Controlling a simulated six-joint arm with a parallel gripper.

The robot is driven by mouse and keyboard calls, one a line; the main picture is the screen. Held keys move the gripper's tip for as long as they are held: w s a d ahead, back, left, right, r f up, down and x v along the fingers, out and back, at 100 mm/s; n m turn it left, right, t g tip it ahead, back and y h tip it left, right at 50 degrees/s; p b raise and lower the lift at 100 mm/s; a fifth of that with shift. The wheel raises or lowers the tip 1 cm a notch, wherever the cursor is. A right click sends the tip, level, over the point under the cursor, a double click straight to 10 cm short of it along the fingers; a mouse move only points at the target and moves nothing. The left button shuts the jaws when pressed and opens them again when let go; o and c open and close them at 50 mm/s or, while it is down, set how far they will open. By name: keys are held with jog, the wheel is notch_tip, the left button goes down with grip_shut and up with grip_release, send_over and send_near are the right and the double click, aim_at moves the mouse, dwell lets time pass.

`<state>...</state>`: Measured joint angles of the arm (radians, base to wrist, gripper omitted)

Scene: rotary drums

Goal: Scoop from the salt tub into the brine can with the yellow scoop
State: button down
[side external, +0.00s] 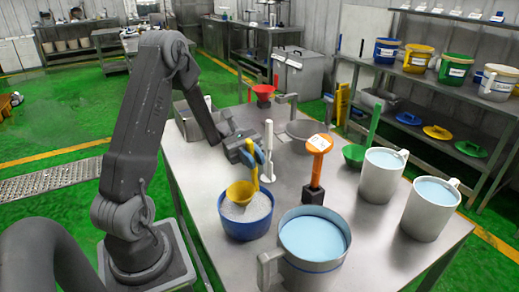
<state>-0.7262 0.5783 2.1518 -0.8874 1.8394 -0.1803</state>
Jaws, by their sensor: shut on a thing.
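My gripper (252,153) is shut on the upright handle of the yellow scoop (241,192). The scoop's bowl is low at the mouth of a blue tub (245,229) of white grains, which looks like the salt tub. The bowl hides part of the grains; I cannot tell whether it touches them or what it holds. A large steel can with a side handle (312,272), filled with pale blue liquid, stands to the right of the tub. Two pale handled cans (381,181) (424,215) also hold blue liquid. No label shows which is the brine can.
An orange-headed tool (318,146) stands in a black block between the tub and the pale cans.

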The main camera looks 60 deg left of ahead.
jog(key=s+f+m, duration=0.1)
jog(key=f, duration=0.1)
jog(key=s+f+m, duration=0.1)
jog(key=f, duration=0.1)
jog(key=s+f+m, duration=0.1)
jog(key=f, duration=0.1)
jog(key=shift+s+f+m, duration=0.3)
jog(key=shift+f, duration=0.1)
jog(key=shift+s+r, duration=0.1)
jog(key=shift+s, duration=0.85)
jog(key=shift+w+n, duration=0.5)
jog(key=shift+w, duration=0.1)
jog(key=w+r+n, duration=0.4)
jog(key=w+r, duration=0.2)
jog(key=r, duration=0.3)
jog(key=shift+w+r, duration=0.15)
jog(key=shift+r, duration=0.05)
